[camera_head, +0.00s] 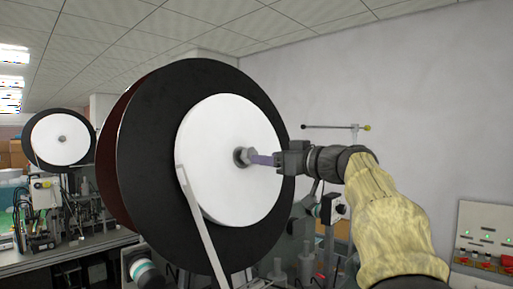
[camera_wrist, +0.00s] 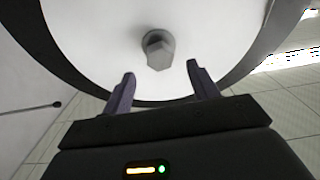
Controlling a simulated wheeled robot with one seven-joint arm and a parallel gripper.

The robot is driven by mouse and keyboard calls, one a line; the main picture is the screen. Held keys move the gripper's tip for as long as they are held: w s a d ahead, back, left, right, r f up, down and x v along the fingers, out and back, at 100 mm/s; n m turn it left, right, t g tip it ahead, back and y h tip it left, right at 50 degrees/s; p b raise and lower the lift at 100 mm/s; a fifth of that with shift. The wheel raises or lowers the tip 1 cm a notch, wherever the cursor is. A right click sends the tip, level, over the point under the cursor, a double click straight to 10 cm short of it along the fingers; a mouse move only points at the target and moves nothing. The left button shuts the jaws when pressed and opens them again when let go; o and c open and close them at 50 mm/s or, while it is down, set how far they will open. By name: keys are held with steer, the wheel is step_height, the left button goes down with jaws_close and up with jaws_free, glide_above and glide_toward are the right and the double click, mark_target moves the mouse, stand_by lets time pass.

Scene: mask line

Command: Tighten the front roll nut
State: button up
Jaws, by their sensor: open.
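The front roll (camera_head: 238,115) is a large white disc with a black flange, standing upright in the middle of the head view. The front roll nut (camera_head: 242,157) is a grey hex nut at its centre. In the wrist view the nut (camera_wrist: 158,49) juts out from the white face (camera_wrist: 95,40), ahead of my fingertips. My gripper (camera_head: 262,159) comes in from the right with its purple fingers pointing at the nut. In the wrist view my gripper (camera_wrist: 158,78) is open and empty, its fingers apart on either side below the nut.
A second roll (camera_head: 62,138) stands far left above machinery (camera_head: 45,200) on a bench. A white strip (camera_head: 203,228) runs down from the front roll. A control panel (camera_head: 485,235) is at the right edge.

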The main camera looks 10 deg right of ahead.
mark_target(248, 156)
steer(key=p+x, duration=0.2)
steer(key=x, duration=0.3)
steer(key=shift+w, duration=0.15)
steer(key=c, duration=1)
